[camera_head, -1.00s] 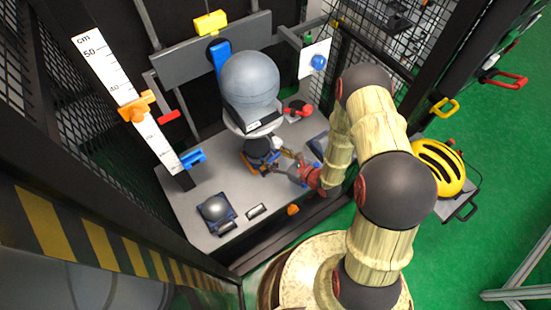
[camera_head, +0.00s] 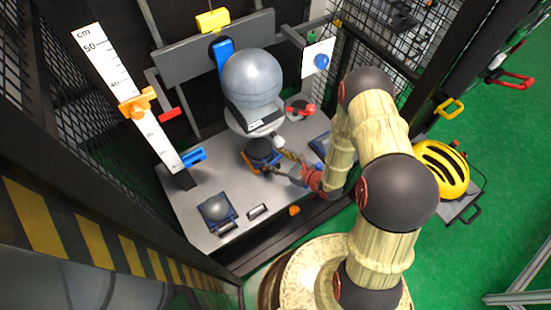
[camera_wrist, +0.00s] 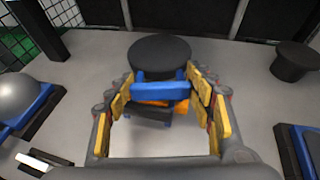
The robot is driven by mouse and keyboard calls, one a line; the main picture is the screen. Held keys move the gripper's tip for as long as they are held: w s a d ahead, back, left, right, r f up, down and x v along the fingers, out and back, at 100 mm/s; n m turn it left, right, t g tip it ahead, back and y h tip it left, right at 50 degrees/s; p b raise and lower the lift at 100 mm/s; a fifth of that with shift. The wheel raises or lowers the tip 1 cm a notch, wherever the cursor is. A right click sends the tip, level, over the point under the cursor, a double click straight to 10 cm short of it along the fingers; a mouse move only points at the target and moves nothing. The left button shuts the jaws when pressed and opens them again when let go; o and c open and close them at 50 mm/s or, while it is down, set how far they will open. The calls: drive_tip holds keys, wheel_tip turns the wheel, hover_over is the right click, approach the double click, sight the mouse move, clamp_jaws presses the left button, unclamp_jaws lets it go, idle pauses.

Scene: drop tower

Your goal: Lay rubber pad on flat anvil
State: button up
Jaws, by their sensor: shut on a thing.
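The rubber pad seems to be the dark round disc (camera_wrist: 158,50) with a blue grip bar (camera_wrist: 160,91) on its near side. My gripper (camera_wrist: 163,97) is shut on this blue bar, with its yellow-padded fingers at both ends of it. Orange and dark parts show below the bar, probably the flat anvil (camera_wrist: 165,104). In the head view the disc (camera_head: 262,149) lies level below the grey headform, with blue and orange edges under it. I cannot tell whether it touches the anvil. My gripper (camera_head: 281,157) reaches in from the right.
The headform (camera_head: 252,76) hangs close above the disc. A domed anvil (camera_head: 216,209) stands at the front left. A ruled scale (camera_head: 124,95) rises at the left. Grey base plate is bare between them.

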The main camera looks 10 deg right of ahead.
drive_tip(key=o, duration=1.5)
drive_tip(key=shift+o, duration=0.4)
drive_tip(key=shift+s+d, duration=0.1)
drive_tip(key=v, duration=1.1)
drive_tip(key=shift+s+d+r, duration=0.15)
drive_tip(key=shift+s+d, duration=0.1)
